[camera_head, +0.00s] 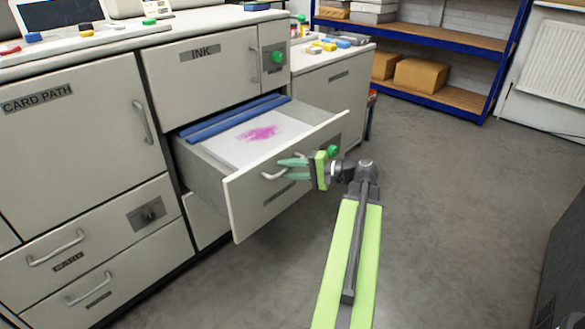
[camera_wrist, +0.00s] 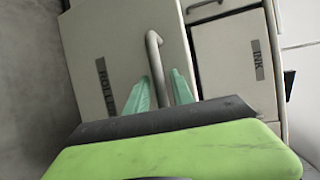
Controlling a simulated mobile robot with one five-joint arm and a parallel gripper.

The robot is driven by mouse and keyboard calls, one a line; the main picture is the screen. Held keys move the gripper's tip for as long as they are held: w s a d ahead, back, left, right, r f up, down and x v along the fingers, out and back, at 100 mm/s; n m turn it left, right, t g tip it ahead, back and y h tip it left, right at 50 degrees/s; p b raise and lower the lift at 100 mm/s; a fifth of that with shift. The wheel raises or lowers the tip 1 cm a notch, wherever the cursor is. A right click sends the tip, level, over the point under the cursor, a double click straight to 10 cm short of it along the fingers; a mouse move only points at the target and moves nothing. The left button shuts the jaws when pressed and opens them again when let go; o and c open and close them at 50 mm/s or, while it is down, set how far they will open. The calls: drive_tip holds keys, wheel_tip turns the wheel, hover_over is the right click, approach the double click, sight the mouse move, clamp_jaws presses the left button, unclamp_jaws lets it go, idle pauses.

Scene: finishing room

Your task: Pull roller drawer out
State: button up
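The roller drawer (camera_head: 242,197) stands pulled out of the cabinet below the INK door. A blue roller bar (camera_head: 232,120) lies at its back, and a white bed (camera_head: 236,148) with a pink stain shows inside. The drawer front, with part of a ROLLER label, fills the left of the wrist view (camera_wrist: 120,50). My gripper (camera_head: 290,168) is at the drawer's metal handle (camera_head: 270,177). The exact contact is partly hidden.
The INK door (camera_head: 205,75) is above the drawer. The CARD PATH door (camera_head: 80,140) and lower drawers (camera_head: 90,285) are at left, shut. A blue shelf rack (camera_head: 425,90) with boxes stands at the back. The grey floor (camera_head: 450,200) at right is clear.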

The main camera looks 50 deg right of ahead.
drive_tip(key=shift+o, duration=0.5)
drive_tip(key=shift+d, duration=0.2)
drive_tip(key=p+v, duration=0.3)
drive_tip(key=v, duration=1.4)
drive_tip(key=shift+s, duration=0.25)
